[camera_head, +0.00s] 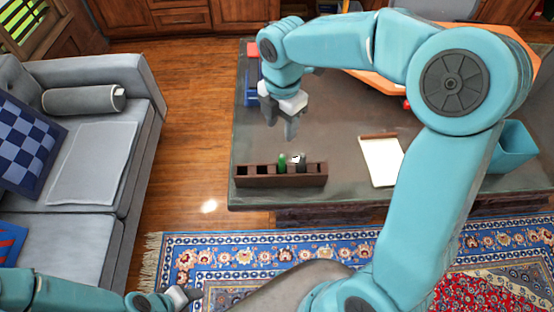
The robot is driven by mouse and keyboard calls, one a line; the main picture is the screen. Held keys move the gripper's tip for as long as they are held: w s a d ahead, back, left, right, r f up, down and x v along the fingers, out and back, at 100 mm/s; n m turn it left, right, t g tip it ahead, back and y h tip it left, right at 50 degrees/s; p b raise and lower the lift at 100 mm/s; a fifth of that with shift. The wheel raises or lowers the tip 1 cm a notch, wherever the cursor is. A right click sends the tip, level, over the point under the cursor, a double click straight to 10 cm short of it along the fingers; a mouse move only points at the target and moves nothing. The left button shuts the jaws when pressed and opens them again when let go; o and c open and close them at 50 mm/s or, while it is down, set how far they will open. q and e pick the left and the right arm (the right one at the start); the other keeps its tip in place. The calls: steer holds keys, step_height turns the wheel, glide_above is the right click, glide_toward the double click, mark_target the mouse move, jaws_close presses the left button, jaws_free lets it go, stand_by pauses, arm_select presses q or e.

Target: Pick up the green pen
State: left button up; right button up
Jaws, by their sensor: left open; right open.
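The green pen (282,160) stands upright in a dark brown holder (258,184) with several compartments, near the front edge of the low table. A dark item with a pale top (297,160) stands beside it in the holder, to the right. My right gripper (281,124) is open and empty, pointing down above and behind the holder, apart from the pen. My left gripper (190,296) is open and low at the bottom left, over the rug edge and far from the pen. Its fingers are only partly clear.
The dark table (340,115) has free room behind the holder. A clipboard with paper (382,160) lies to the right, and a teal bin (512,148) stands at the far right. A blue item (253,85) sits at the back left. A grey sofa (75,170) stands left.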

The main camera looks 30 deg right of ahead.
mark_target(282, 157)
steer(key=f, duration=1.1)
steer(key=shift+w+d+f, duration=0.1)
steer(key=shift+d+f, duration=0.05)
steer(key=shift+d, duration=0.2)
step_height(282, 157, down, 5)
steer(key=shift+a+r+p, duration=0.15)
steer(key=shift+r+p, duration=0.05)
steer(key=shift+p, duration=0.1)
steer(key=shift+w+f, duration=0.1)
steer(key=shift+f, duration=0.2)
steer(key=shift+r, duration=0.1)
steer(key=shift+s+r, duration=0.1)
steer(key=shift+s, duration=0.2)
steer(key=c, duration=0.3)
steer(key=shift+w, duration=0.15)
jaws_close()
